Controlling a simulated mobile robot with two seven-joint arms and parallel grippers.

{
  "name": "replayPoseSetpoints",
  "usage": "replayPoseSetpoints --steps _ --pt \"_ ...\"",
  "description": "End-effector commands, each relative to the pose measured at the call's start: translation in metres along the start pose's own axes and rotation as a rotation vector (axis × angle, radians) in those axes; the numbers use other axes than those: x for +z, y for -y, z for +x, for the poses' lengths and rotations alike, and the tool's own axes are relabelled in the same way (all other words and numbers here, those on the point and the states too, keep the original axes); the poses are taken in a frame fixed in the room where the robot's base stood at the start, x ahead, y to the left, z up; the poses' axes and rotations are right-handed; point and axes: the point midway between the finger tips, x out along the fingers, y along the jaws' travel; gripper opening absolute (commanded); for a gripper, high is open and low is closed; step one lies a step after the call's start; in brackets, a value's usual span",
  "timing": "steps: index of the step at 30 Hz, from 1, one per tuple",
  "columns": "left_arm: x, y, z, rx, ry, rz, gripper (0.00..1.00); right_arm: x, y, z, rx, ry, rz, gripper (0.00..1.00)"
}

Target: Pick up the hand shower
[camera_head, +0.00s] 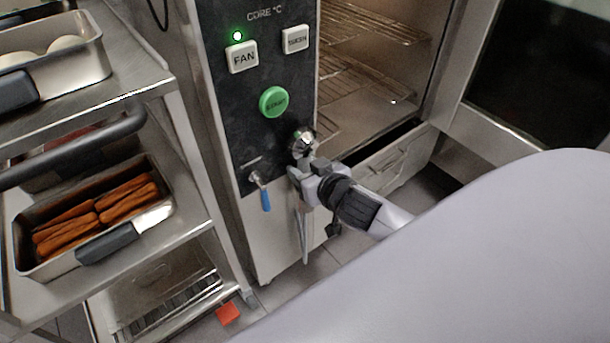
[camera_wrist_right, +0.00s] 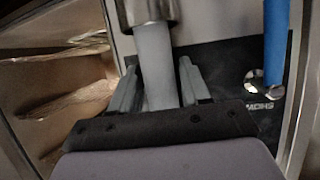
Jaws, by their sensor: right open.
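The hand shower (camera_head: 303,141) is at the lower right of the dark oven control panel, its silver metal head up. In the right wrist view its metal collar (camera_wrist_right: 147,12) is at the top, and its grey handle (camera_wrist_right: 158,65) runs down between my fingers. My right gripper (camera_head: 304,178) is open, just below the shower head in the head view. In the wrist view its two fingers (camera_wrist_right: 160,88) stand on either side of the grey handle. The lower part of the handle is hidden behind the gripper body. My left gripper is not in view.
A blue-handled lever (camera_head: 264,198) is left of the gripper; it also shows in the wrist view (camera_wrist_right: 276,45). The oven chamber with wire racks (camera_head: 375,75) is open. A steel cart (camera_head: 165,105) with a pan of sausages (camera_head: 150,222) stands left.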

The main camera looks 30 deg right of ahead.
Motion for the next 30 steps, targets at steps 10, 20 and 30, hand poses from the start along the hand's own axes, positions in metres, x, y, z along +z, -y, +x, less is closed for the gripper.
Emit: replayPoseSetpoints --steps 10,20,30 --pt "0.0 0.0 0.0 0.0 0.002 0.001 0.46 0.0 0.0 0.002 -0.001 0.001 -0.001 0.27" --pt "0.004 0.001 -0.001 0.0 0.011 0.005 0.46 -0.002 0.0 0.002 -0.001 -0.003 -0.001 0.0" --pt "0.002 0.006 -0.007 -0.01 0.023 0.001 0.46 -0.025 0.0 -0.011 -0.001 -0.006 0.0 0.0"
